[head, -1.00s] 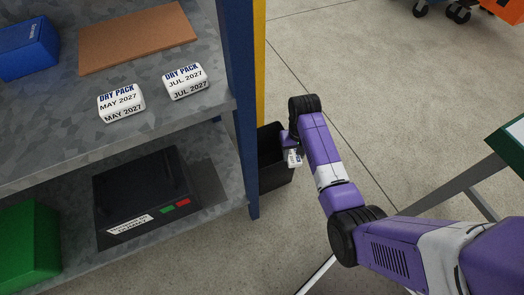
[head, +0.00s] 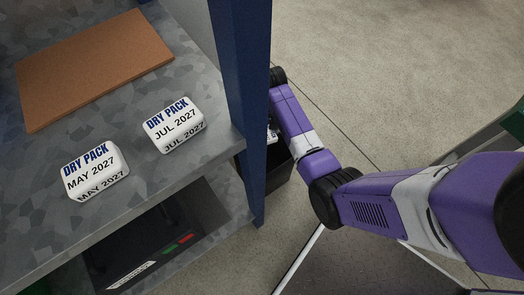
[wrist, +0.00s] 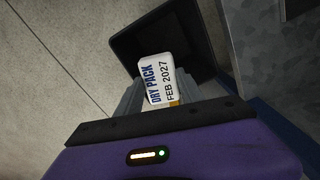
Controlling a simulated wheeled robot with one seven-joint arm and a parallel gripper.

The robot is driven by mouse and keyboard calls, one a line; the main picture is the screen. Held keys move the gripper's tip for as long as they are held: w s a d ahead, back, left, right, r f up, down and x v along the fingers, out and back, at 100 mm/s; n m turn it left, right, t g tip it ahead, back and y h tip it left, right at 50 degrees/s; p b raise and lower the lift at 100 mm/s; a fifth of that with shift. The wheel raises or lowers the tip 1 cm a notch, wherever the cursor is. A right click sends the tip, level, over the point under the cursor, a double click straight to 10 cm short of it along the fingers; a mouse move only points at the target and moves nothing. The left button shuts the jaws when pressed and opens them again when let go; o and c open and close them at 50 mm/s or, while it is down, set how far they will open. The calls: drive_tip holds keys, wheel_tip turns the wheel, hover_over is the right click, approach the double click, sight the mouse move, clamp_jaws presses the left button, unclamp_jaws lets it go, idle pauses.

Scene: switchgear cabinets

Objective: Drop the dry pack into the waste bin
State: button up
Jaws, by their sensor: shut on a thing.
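My gripper (wrist: 161,92) is shut on a white dry pack (wrist: 161,72) marked FEB 2027. In the wrist view the pack sits between the grey fingers, in front of the opening of the black waste bin (wrist: 128,45). How far above the bin it is, I cannot tell. In the head view the bin (head: 278,165) stands on the floor just right of the shelf post, partly hidden by the post and my arm. My gripper is mostly hidden behind the post there. Two more dry packs lie on the upper shelf, JUL 2027 (head: 174,124) and MAY 2027 (head: 95,171).
The blue shelf post (head: 242,100) stands close to the left of my arm. The upper shelf (head: 150,70) also carries a brown board (head: 95,68). A black device (head: 150,240) is on the lower shelf. Open concrete floor lies behind and right of the bin.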

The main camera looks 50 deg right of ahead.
drive_tip(key=shift+f+b, duration=2.05)
drive_tip(key=shift+b, duration=0.05)
drive_tip(key=o, duration=1.5)
drive_tip(key=shift+c, duration=0.2)
drive_tip(key=shift+r, duration=0.1)
wheel_tip(320, 180, up, 8)
drive_tip(key=p, duration=0.3)
drive_tip(key=shift+s+f, duration=0.1)
drive_tip(key=shift+f, duration=0.1)
